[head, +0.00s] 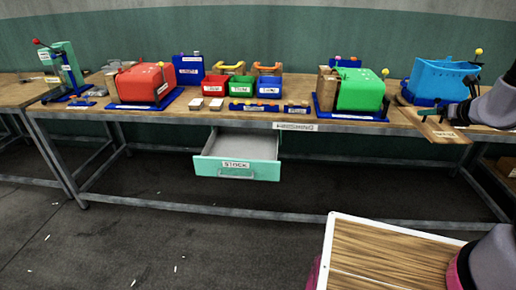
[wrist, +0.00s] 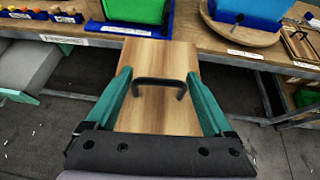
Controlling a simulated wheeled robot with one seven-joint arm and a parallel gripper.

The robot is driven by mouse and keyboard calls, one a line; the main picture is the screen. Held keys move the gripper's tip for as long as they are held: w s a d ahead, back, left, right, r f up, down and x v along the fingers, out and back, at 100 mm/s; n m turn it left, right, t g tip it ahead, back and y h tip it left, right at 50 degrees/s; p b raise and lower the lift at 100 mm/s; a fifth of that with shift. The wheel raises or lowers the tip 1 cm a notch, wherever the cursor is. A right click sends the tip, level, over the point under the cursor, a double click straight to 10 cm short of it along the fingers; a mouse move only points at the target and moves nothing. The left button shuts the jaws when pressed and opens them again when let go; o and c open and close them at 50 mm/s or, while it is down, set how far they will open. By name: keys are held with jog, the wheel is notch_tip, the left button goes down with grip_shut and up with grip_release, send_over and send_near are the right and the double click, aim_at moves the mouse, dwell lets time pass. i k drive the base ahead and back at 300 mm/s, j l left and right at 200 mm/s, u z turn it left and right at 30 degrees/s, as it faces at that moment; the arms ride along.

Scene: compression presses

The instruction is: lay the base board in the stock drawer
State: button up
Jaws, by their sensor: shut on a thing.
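The base board (head: 440,133) is a flat wooden board with a white label and a dark handle. It is at the right in the head view, by the bench's front edge. In the wrist view the board (wrist: 152,58) fills the middle, with its black handle (wrist: 158,82) between my fingers. My gripper (wrist: 159,76) is shut on the base board; exact finger contact is unclear. The stock drawer (head: 236,169) is open below the bench, left of the board, with a teal front labelled STOCK. Its visible inside looks empty. The drawer also shows at the wrist view's left edge (wrist: 25,68).
The bench (head: 240,117) carries a red press (head: 142,82), a green press (head: 360,90), a blue press (head: 442,78) and several small bins. A wood-topped surface with a white rim (head: 385,255) is at the lower right.

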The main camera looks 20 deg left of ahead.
aim_at(243, 156)
jog(key=j, duration=0.45)
jog(key=i+j+u, duration=0.1)
jog(key=j, duration=0.35)
jog(key=i+j, duration=0.1)
jog(key=j, duration=0.35)
jog(key=i+j+u, duration=0.1)
jog(key=j, duration=0.35)
jog(key=i+j+u, duration=0.1)
jog(key=j, duration=0.35)
jog(key=i+j, duration=0.1)
jog(key=j, duration=0.35)
jog(key=i+j+u, duration=0.1)
jog(key=j, duration=0.35)
